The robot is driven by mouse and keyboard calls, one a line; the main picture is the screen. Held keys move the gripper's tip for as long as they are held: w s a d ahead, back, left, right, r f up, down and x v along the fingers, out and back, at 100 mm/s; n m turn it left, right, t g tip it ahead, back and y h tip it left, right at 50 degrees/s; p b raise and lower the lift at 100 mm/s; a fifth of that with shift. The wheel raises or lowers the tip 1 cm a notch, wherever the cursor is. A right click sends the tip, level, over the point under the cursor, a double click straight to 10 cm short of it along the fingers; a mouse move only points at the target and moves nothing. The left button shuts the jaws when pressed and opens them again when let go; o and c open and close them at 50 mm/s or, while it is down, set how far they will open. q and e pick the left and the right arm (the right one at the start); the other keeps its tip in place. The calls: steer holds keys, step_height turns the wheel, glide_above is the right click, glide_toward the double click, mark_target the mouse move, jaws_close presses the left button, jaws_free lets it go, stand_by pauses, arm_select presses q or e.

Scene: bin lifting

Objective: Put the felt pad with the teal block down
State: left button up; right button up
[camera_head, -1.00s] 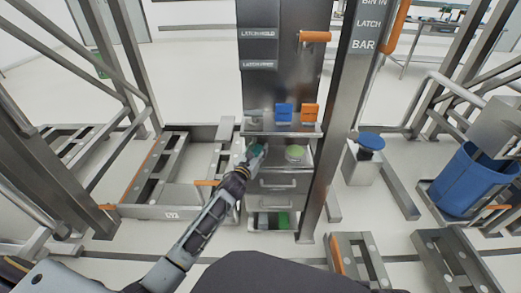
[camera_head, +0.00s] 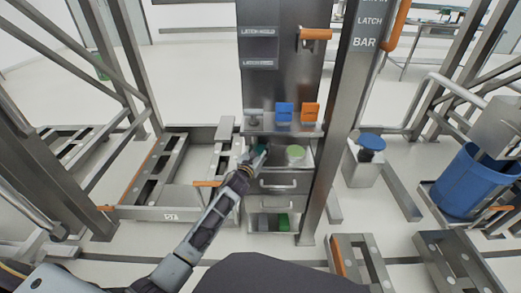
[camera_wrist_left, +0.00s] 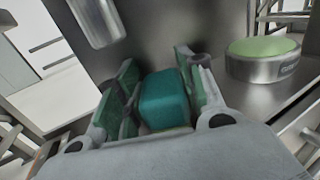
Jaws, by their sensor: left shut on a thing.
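My left gripper (camera_head: 260,152) is at the left part of the open shelf of the metal cabinet (camera_head: 282,168). In the left wrist view, its green-lined fingers (camera_wrist_left: 165,95) stand on both sides of a teal block (camera_wrist_left: 166,98), shut on it. The block shows as a small teal patch in the head view (camera_head: 263,148). A felt pad under the block cannot be made out clearly; the gripper body hides the lower part. Whether block or pad touches the shelf cannot be told. My right gripper is not in view.
A round metal tin with a light green top (camera_head: 295,153) stands right of the gripper, apart from it. Blue (camera_head: 284,112) and orange (camera_head: 309,112) blocks sit on the ledge above. A metal cylinder (camera_wrist_left: 97,18) is close by. A steel post (camera_head: 340,130) stands to the right.

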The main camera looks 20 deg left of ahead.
arm_select(q)
steer(key=o, duration=1.1)
steer(key=shift+s, duration=0.1)
